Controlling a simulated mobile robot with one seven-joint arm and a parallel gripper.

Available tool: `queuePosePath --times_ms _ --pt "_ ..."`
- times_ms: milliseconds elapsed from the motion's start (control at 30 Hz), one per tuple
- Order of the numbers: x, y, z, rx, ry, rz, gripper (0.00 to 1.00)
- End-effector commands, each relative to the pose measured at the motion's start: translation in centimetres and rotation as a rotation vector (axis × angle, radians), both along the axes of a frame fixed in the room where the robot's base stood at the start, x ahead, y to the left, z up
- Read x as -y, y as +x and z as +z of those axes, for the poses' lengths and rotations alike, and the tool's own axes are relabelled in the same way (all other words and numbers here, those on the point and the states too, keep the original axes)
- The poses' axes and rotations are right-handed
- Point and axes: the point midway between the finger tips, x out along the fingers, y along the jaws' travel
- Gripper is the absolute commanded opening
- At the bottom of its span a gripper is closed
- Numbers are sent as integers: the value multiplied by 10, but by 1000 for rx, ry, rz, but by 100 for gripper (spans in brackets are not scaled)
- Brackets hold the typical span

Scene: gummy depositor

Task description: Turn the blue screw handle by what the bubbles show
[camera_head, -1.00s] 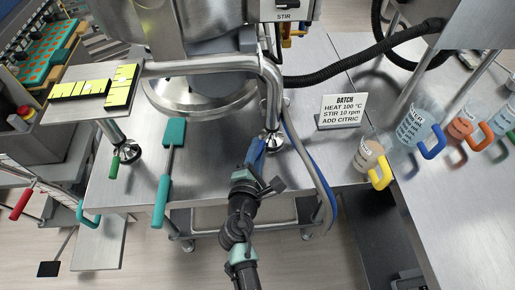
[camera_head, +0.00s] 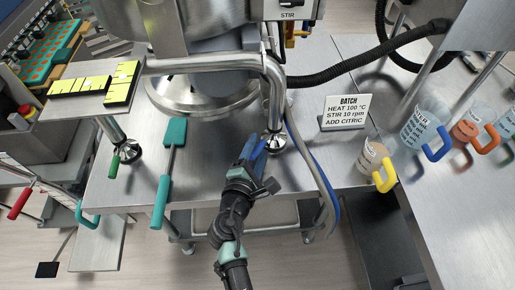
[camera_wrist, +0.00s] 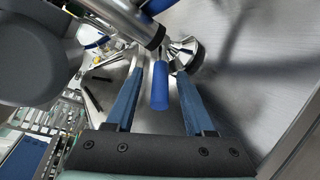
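The blue screw handle (camera_wrist: 159,86) shows in the wrist view as a short blue cylinder near the foot of a metal leg. My gripper (camera_wrist: 158,80) is open, with one blue finger on each side of the handle and a visible gap to each. In the head view my gripper (camera_head: 252,152) is beside the silver foot (camera_head: 273,143), and handle and fingers are hard to tell apart. The level (camera_head: 97,83) with yellow vials lies on a plate at the upper left. Its bubbles are too small to read surely.
A green handle (camera_head: 115,166) and a long teal spatula (camera_head: 164,190) are to the left. A batch sign (camera_head: 346,112) and several jugs, including one with a yellow handle (camera_head: 385,178), stand to the right. Grey and blue hoses (camera_head: 318,180) hang close by.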

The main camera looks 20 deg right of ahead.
Motion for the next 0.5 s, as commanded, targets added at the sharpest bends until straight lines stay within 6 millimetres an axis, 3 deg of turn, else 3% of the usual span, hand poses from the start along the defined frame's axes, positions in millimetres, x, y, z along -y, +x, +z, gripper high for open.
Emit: queuePosePath --times_ms 300,500 --pt "-1 -2 0 -1 -1 0 53" --pt "-16 -22 5 -1 -1 1 53"
